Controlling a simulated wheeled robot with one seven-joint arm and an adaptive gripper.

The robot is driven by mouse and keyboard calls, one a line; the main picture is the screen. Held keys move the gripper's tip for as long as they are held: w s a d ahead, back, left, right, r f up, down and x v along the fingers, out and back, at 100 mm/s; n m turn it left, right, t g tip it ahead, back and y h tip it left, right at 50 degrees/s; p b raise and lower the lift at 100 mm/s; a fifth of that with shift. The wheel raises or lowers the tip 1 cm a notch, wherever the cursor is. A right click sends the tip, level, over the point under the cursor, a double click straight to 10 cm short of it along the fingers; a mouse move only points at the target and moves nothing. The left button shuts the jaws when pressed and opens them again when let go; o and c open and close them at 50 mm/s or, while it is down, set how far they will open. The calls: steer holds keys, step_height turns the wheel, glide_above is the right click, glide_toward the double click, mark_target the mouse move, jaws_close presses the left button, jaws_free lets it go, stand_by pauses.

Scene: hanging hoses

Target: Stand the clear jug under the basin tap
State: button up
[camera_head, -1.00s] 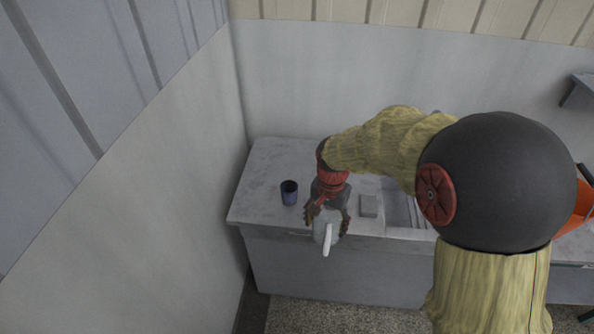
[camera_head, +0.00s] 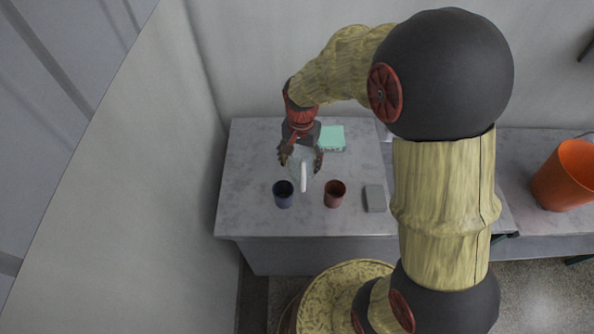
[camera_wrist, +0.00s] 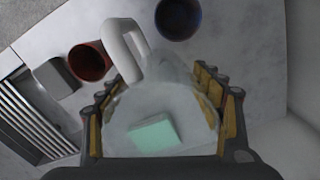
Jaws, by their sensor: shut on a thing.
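The clear jug (camera_head: 303,180) has a see-through body and a white handle, which points toward the counter's front edge. My gripper (camera_head: 301,158) is shut around the jug's body, over the left part of the counter. In the wrist view the jug (camera_wrist: 165,95) lies between the fingers of my gripper (camera_wrist: 160,110), with its handle at the upper left. I cannot tell how far the jug is above the counter. A ribbed metal surface (camera_wrist: 30,115), perhaps part of the basin, shows at the left there. My arm hides the basin area in the head view, and no tap is visible.
A blue cup (camera_head: 283,195) and a red cup (camera_head: 335,194) stand in front of the jug. A grey block (camera_head: 375,198) lies right of them. A green box (camera_head: 331,138) is behind. An orange bucket (camera_head: 566,175) stands far right. The counter's left part (camera_head: 245,165) is clear.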

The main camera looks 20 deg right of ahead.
steer(key=shift+f+b, duration=0.6)
steer(key=shift+f, duration=2.95)
steer(key=shift+f, duration=0.2)
steer(key=o, duration=1.2)
steer(key=shift+r, duration=0.1)
